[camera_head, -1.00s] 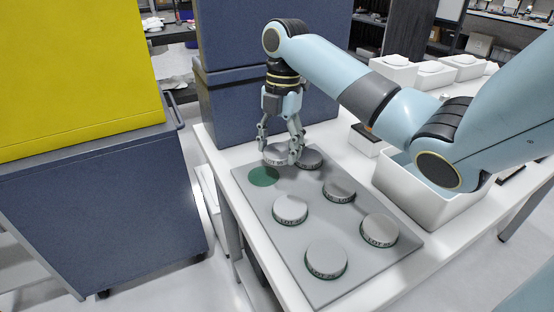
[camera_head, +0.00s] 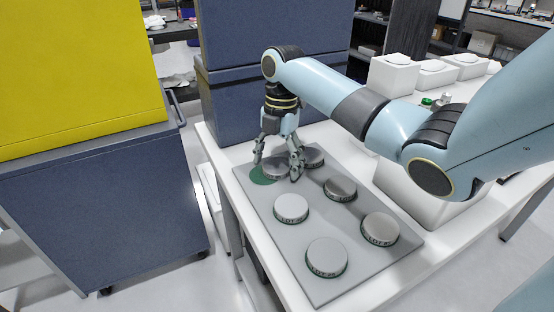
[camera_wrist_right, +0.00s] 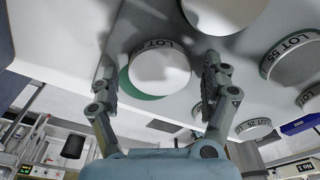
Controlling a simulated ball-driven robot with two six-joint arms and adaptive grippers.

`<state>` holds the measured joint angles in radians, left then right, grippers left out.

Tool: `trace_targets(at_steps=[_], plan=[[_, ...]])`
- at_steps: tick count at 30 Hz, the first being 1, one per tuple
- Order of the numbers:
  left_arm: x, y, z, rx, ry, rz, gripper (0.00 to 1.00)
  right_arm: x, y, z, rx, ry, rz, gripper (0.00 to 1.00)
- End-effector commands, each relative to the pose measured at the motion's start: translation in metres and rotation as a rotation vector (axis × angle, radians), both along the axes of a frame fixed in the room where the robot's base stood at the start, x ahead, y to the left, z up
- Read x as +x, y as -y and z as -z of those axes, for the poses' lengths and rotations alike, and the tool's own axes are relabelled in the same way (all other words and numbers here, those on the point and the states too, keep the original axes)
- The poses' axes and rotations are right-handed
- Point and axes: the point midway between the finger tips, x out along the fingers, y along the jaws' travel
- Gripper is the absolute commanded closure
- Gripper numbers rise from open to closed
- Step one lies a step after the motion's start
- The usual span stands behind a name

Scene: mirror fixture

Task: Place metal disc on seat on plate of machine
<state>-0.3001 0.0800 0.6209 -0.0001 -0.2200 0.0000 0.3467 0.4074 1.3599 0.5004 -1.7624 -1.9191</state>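A metal disc (camera_head: 275,171) with a lot label on its rim lies at the far left of the grey plate (camera_head: 322,222). It partly covers a round green seat (camera_head: 261,178), and a green crescent shows beyond its left side. In the right wrist view the disc (camera_wrist_right: 160,70) is off centre on the green seat (camera_wrist_right: 140,93). My right gripper (camera_head: 279,170) is above the disc with its fingers on either side. In the wrist view gaps show between the disc and both fingers of the gripper (camera_wrist_right: 158,80), so it is open. My left gripper is not in view.
Several other discs stand on the plate, the closest behind and right (camera_head: 313,157) and in front (camera_head: 291,208). A blue-grey cabinet (camera_head: 270,60) stands behind the plate. A white bin (camera_head: 400,195) is at right, partly under my right arm.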

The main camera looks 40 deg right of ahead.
Motion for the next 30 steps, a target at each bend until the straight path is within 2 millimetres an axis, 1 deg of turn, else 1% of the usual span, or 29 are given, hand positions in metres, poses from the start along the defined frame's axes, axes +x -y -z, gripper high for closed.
trace_targets(at_steps=[8, 11, 14, 21, 24, 27, 28, 30], plan=[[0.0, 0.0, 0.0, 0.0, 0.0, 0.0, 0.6, 0.0, 0.0, -0.001, 0.0, 0.001, 0.0, 0.16], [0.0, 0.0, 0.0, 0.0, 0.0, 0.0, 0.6, 0.001, 0.001, -0.008, -0.001, 0.003, 0.0, 0.16], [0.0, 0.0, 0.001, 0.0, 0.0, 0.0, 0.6, 0.002, 0.003, -0.024, 0.0, 0.006, -0.001, 0.16], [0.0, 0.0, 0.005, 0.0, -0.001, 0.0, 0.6, 0.004, 0.01, -0.079, -0.003, 0.005, -0.001, 0.16], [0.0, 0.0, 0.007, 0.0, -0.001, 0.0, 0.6, 0.004, 0.012, -0.099, -0.002, 0.005, 0.0, 0.16], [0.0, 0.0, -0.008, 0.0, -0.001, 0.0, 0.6, 0.004, 0.013, -0.116, 0.0, 0.0, 0.001, 0.16], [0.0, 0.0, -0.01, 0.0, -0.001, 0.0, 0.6, 0.004, 0.013, -0.118, 0.0, 0.001, 0.001, 0.16], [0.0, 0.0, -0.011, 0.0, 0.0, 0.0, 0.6, 0.004, 0.014, -0.121, 0.0, 0.001, 0.008, 0.1]])
